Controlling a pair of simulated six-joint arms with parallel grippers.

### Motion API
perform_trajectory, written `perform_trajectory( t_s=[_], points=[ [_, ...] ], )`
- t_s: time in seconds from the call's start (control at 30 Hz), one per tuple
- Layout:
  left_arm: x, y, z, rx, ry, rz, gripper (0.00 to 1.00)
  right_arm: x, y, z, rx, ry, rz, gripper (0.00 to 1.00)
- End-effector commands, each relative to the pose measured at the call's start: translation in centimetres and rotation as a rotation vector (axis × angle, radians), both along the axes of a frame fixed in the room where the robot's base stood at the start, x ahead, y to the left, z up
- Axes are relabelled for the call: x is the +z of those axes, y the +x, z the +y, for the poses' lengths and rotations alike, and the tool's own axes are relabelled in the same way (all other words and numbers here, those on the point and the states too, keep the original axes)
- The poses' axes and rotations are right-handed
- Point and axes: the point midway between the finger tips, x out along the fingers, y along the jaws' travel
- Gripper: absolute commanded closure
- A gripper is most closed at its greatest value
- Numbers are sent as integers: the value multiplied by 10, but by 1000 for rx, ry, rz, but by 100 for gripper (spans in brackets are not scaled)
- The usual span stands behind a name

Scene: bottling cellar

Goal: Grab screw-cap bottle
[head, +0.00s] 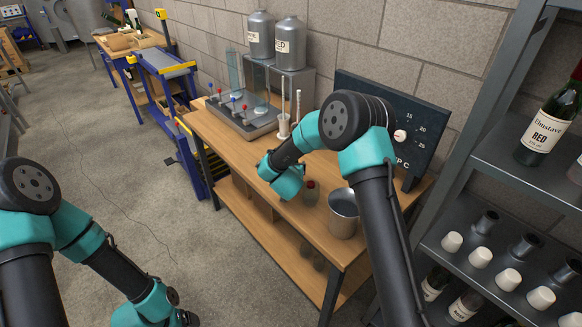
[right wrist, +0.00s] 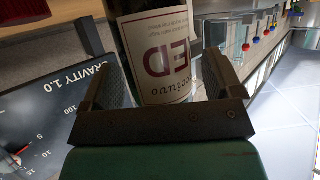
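A dark bottle (right wrist: 155,50) with a white label reading "RED" fills the middle of the right wrist view, its lettering upside down. My right gripper (right wrist: 168,75) has one finger on each side of it. A narrow gap shows beside the right finger, so the fingers look open around the bottle. Its cap is out of that frame. In the head view a small dark bottle (head: 310,194) with a reddish top stands on the wooden bench beside my right wrist, which hides my right gripper there.
A metal bucket (head: 343,213) stands close to the right of the bottle. A dark gauge board (head: 392,120) is behind. A tray with coloured knobs (head: 243,118) and grey canisters (head: 290,45) are further along the bench (head: 222,140). A bottle shelf (head: 480,160) is at right.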

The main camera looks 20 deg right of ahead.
Motion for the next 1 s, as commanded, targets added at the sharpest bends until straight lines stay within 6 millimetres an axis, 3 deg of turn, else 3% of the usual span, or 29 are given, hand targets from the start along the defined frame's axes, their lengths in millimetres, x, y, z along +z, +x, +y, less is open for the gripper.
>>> perform_trajectory(
  t_s=[0.07,0.67,1.0],
  points=[
    [0,0,0,0,0,0,13,0,0,0,0,0,0,22],
    [0,0,0,0,0,0,13,0,0,0,0,0,0,79],
    [0,0,0,0,0,0,13,2,0,0,0,0,-2,79]
  ],
)
